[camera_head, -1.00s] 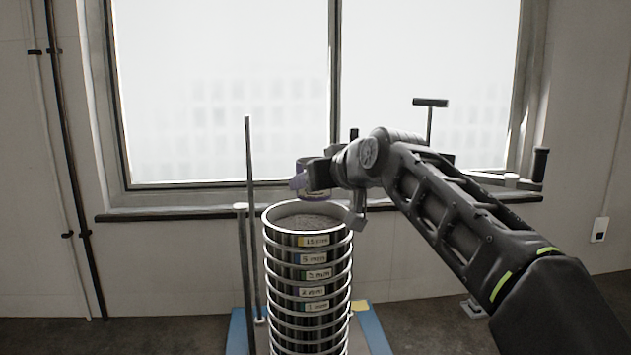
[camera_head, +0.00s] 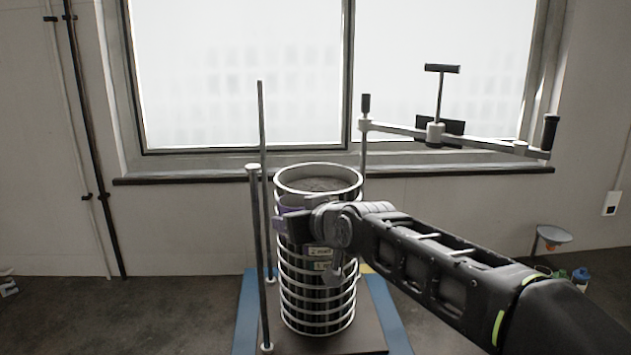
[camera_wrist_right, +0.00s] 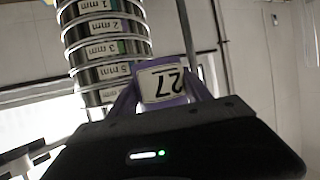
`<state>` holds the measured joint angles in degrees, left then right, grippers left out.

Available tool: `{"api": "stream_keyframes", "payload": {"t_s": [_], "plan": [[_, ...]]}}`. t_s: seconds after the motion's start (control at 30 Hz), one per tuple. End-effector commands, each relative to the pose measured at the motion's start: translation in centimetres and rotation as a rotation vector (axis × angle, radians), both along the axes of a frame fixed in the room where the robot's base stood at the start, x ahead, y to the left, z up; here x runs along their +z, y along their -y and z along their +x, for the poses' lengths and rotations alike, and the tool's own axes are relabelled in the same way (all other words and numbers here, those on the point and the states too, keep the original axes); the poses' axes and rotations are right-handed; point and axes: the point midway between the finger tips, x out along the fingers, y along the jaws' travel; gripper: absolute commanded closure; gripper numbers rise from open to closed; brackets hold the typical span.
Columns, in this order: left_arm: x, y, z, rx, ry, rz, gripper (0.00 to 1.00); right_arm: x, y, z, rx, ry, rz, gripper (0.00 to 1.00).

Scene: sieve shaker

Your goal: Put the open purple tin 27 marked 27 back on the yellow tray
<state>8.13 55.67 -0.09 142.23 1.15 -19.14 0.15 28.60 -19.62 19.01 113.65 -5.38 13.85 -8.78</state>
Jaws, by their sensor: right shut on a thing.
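The purple tin (camera_head: 291,210) is in my right gripper (camera_head: 296,218), in front of the upper part of the sieve stack in the head view. Its white label marked 27 (camera_wrist_right: 163,83) shows in the right wrist view, upside down in the picture, between the purple fingers of the gripper (camera_wrist_right: 163,92). The right gripper is shut on the tin. The tin's open top and its contents are not clear. My left gripper is out of view.
The tall sieve stack (camera_head: 318,295) stands on a dark plate over a blue base (camera_head: 245,315), with upright rods (camera_head: 256,255) close to its left. A clamp bar (camera_head: 480,140) with handles extends to the right. A funnel (camera_head: 553,235) and small bottles (camera_head: 580,275) are at far right.

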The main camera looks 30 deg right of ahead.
Motion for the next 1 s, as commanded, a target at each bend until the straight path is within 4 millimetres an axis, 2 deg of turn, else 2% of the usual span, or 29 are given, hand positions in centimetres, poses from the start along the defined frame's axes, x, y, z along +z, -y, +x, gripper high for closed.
{"api": "stream_keyframes", "payload": {"t_s": [0.03, 0.2, 0.4, 0.7, 1.0], "plan": [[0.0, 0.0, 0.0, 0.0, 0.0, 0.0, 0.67, -1.8, -0.9, 0.0, 0.008, -0.005, 0.0, 0.88], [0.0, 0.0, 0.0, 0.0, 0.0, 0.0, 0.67, -8.0, -4.1, 0.1, 0.031, -0.008, 0.0, 0.88], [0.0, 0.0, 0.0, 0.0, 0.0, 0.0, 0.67, -13.5, -7.2, 0.4, 0.054, -0.008, 0.003, 0.88], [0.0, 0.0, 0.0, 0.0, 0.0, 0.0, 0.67, -19.5, -10.6, 0.6, 0.08, -0.004, 0.008, 0.88], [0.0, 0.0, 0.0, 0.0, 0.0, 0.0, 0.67, -22.7, -12.8, 0.8, 0.102, 0.002, 0.011, 0.88]]}}
